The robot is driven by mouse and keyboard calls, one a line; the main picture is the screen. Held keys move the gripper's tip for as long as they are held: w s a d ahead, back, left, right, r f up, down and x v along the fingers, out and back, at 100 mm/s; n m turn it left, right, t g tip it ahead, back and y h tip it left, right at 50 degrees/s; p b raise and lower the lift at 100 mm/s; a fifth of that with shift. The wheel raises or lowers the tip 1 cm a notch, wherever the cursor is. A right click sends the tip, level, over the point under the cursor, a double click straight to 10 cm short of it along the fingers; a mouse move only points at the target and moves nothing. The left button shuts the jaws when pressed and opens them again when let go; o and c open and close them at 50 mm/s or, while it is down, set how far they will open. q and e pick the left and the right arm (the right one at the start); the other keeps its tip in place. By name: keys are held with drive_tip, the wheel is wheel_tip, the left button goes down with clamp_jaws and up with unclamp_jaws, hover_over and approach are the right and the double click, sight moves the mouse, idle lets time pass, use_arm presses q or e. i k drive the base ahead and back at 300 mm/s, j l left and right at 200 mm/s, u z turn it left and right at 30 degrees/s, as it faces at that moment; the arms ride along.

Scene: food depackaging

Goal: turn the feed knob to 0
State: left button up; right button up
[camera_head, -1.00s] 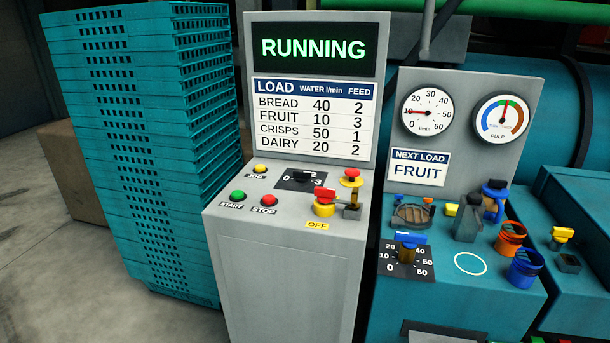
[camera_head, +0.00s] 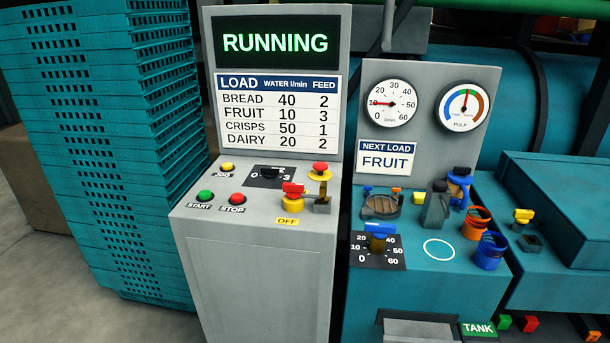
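The feed knob (camera_head: 269,173) is a small dark knob on a black dial plate (camera_head: 280,183) on the grey control console. The plate shows a 0 at its left and a 3 at its right. The knob is dark on dark, so I cannot tell exactly where it points. The screen (camera_head: 276,43) reads RUNNING. The load table (camera_head: 275,112) lists feed 2 for bread, 3 for fruit, 1 for crisps and 2 for dairy. Neither of my grippers is in view.
Near the knob are a yellow JOG button (camera_head: 228,167), green START button (camera_head: 205,196), red STOP button (camera_head: 237,199) and red-handled switch (camera_head: 292,197) by an OFF label. A teal bench (camera_head: 430,285) with a water knob (camera_head: 378,237) stands right; teal crates (camera_head: 120,130) stand left.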

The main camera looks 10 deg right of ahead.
sight(269, 173)
drive_tip(key=i+l+u, duration=0.2)
drive_tip(key=u, duration=0.2)
drive_tip(key=i+l+u, duration=0.5)
drive_tip(key=l+u, duration=0.25)
